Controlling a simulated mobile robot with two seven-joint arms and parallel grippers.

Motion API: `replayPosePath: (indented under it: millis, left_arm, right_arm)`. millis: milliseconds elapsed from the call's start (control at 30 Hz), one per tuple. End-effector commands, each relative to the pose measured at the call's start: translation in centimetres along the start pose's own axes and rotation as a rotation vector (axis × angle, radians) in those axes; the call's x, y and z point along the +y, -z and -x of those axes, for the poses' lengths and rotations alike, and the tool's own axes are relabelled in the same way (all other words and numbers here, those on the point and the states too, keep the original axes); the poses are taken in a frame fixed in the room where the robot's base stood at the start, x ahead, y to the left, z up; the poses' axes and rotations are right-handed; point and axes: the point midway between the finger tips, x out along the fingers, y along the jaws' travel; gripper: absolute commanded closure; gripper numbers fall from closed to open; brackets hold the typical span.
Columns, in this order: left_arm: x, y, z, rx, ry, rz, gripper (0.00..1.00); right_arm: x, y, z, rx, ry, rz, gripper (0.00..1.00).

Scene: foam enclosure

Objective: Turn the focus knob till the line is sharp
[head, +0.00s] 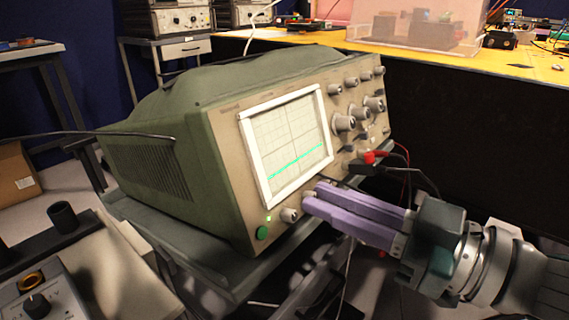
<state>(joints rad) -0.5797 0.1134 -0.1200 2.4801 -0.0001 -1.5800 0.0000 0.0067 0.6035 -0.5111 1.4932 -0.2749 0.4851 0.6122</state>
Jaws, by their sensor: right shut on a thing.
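A green-sided oscilloscope (165,160) with a beige front stands on a cart. Its screen (290,140) shows a slanting green trace (295,162) across the lower half; it looks fairly narrow, but I cannot tell how sharp it is. Below the screen are a green button (262,233), a small green light and a small knob (290,215). My right gripper (312,198), with purple fingers, comes from the right and is shut on a knob just right of that small knob. The fingers mostly hide the held knob, presumably the focus knob. My left gripper is not in view.
More knobs (345,123) fill the panel's right side. Red and black probe leads (370,160) plug in just above my right fingers. The cart (150,235) has a dark top. A yellow bench (480,68) with a clear box stands behind. Another instrument (45,295) is at lower left.

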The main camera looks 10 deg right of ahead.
Motion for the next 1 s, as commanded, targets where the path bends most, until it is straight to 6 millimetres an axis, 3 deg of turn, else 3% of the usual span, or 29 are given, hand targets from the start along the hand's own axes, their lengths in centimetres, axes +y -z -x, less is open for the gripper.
replayPosePath:
  millis: [1000]
  left_arm:
    - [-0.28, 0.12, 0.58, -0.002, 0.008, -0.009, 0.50]
  right_arm:
    - [0.31, 0.02, 0.02, -0.015, 0.160, 0.476, 1.00]
